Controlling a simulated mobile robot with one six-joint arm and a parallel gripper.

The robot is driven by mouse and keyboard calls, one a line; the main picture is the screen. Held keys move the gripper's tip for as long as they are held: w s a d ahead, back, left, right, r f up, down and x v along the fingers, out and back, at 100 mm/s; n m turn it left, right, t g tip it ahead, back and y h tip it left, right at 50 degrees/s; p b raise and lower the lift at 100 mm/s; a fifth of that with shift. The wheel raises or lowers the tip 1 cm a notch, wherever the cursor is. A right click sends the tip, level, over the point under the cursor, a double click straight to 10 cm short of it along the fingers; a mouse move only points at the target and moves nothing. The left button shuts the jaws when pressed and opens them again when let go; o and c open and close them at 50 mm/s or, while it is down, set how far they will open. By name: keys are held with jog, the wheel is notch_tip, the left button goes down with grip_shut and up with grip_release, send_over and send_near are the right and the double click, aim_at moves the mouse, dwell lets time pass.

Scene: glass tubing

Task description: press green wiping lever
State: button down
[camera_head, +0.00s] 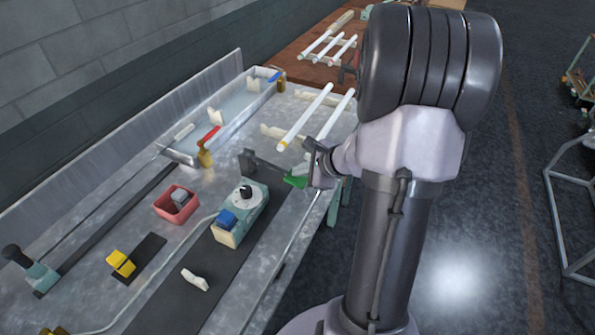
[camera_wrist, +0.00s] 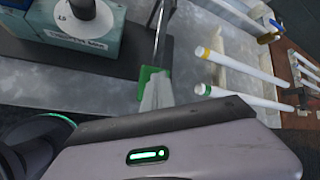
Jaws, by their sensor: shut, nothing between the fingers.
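The green wiping lever shows in the head view (camera_head: 295,181) as a small green pad at the end of a dark bar, near the bench's right edge. In the wrist view the green pad (camera_wrist: 147,76) lies right at the fingertips. My gripper (camera_head: 316,172) is at the lever in the head view, partly hidden by my arm. In the wrist view my gripper (camera_wrist: 156,92) is shut and empty, its tips overlapping the green pad. I cannot tell whether they touch it.
A teal box with a black knob (camera_head: 243,212) stands left of the lever. White glass tubes (camera_head: 305,118) lie on holders beyond it. A red-handled valve (camera_head: 207,140) and a red bin (camera_head: 175,203) are farther left. Bare metal bench shows between them.

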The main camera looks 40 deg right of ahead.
jog(key=shift+f+b, duration=0.8)
jog(key=shift+b, duration=0.05)
dwell(0.6)
dwell(0.5)
jog(key=shift+r+p, duration=2.05)
jog(key=shift+r, duration=0.7)
notch_tip(320, 180, up, 5)
jog(key=p, duration=0.3)
jog(key=shift+p, duration=0.4)
